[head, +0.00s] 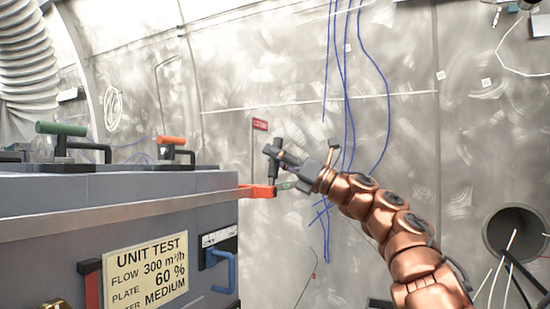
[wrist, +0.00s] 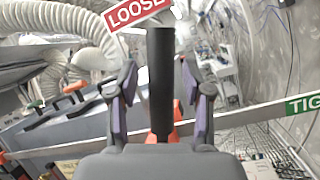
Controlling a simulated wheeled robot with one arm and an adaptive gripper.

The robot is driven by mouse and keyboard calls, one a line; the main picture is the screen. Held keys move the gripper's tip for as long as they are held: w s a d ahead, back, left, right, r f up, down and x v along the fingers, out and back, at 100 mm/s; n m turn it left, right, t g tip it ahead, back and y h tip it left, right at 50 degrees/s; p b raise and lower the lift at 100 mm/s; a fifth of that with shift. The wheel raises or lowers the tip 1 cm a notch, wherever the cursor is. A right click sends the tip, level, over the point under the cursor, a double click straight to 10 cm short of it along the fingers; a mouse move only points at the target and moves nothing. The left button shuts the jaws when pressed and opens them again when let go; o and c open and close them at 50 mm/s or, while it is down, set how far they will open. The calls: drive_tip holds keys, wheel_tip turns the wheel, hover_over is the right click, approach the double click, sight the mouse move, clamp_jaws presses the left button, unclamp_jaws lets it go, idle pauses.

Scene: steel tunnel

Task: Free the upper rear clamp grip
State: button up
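The dark upright clamp grip (wrist: 161,85) stands in the middle of the wrist view, rising from an orange-red clamp base partly hidden behind my gripper. In the head view the red base (head: 258,191) sits at the right corner of the grey unit, with the dark grip (head: 273,172) above it. My gripper (head: 279,152) is at the grip. In the wrist view its two purple-padded fingers (wrist: 158,88) stand on either side of the grip, with gaps visible on both sides. The gripper is open. A red LOOSE sign (wrist: 135,12) is upper left of the grip; a green sign reading TIG (wrist: 303,104) is at right.
The grey unit (head: 60,225) fills the lower left of the head view, with a metal strip along its edge. On top are a green handle (head: 61,129) and an orange handle (head: 172,141). Blue cables (head: 345,90) hang on the wall behind my arm.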

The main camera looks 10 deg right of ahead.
drive_tip(key=shift+d+f, duration=0.1)
drive_tip(key=v, duration=1.1)
drive_tip(key=shift+s+d+f, duration=0.15)
drive_tip(key=shift+d, duration=0.15)
idle(0.4)
idle(0.4)
